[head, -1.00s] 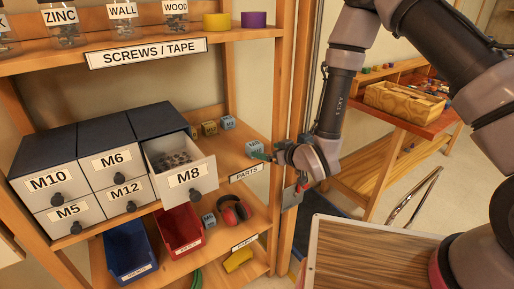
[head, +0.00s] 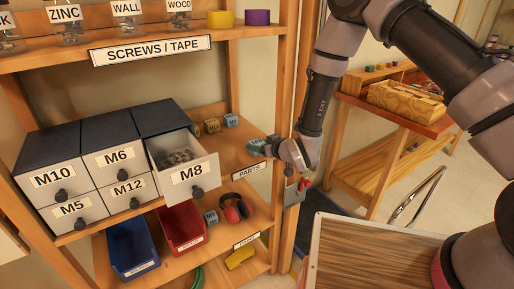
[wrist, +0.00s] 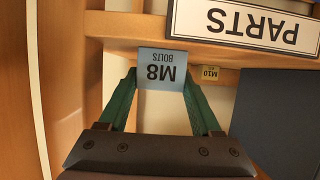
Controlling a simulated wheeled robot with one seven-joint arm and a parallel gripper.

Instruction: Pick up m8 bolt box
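The m8 bolt box is a small blue-grey cube (wrist: 162,70) marked "M8 BOLTS", upside down in the wrist view. In the head view it is a small block (head: 254,146) at the front right of the parts shelf, partly covered by my gripper. My gripper (head: 264,147) reaches in from the right. In the wrist view its two green fingers (wrist: 161,84) lie along both sides of the box with no gap visible, so it looks shut on it. Whether the box is clear of the shelf I cannot tell.
Several similar small boxes (head: 212,126) stand farther back on the shelf. A drawer unit (head: 83,148) fills its left, with the M8 drawer (head: 190,168) pulled out. An upright post (head: 284,100) stands close to my gripper. Red earmuffs (head: 236,208) lie on the shelf below.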

